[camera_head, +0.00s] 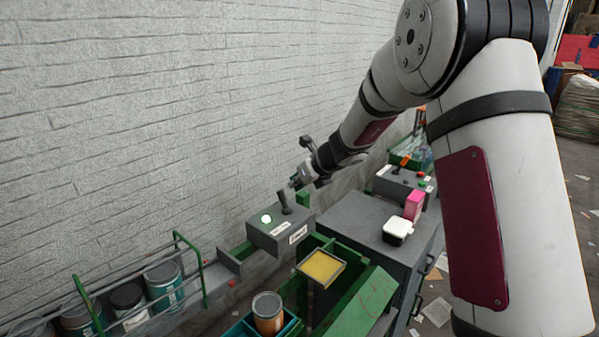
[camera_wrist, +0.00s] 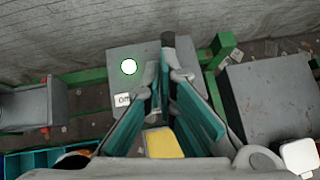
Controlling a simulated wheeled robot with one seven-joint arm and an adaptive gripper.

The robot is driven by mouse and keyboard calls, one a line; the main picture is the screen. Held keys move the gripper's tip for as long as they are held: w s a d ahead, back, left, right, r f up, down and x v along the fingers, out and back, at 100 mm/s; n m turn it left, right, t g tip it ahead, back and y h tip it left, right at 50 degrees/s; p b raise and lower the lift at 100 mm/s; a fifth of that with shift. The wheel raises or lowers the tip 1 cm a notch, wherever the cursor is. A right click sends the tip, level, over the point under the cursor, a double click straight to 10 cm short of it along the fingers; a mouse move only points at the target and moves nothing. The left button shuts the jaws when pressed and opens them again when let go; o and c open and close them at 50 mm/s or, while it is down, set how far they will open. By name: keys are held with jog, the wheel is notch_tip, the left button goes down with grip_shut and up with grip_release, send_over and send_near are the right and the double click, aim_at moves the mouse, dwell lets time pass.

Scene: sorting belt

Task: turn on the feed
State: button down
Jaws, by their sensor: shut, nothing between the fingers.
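The feed control box (camera_head: 272,240) is a grey box by the brick wall with white labels on its front. A round lamp (camera_head: 266,219) on its top glows white-green, and it also shows in the wrist view (camera_wrist: 129,66). A dark lever (camera_head: 286,208) stands up from the box's right side. Its dark knob (camera_wrist: 168,40) shows just beyond my fingertips in the wrist view. My gripper (camera_head: 294,183) is shut and empty, right at the lever's upper end; I cannot tell if it touches. A label (camera_wrist: 122,100) is partly hidden by a finger and seems to begin "OF".
A rack of cans (camera_head: 163,284) stands left. A yellow-topped tray (camera_head: 322,267) and a can (camera_head: 268,315) in a teal bin are in front. Right is a grey cabinet (camera_head: 355,220) with a white container (camera_head: 398,229), a pink box (camera_head: 414,205) and another button box (camera_head: 400,182).

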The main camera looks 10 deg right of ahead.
jog(key=r, duration=0.1)
jog(key=s+r, duration=0.1)
jog(key=r, duration=0.2)
jog(key=shift+s+d+r, duration=0.2)
jog(key=shift+s+r, duration=0.05)
jog(key=shift+s, duration=0.1)
jog(key=shift+r, duration=0.1)
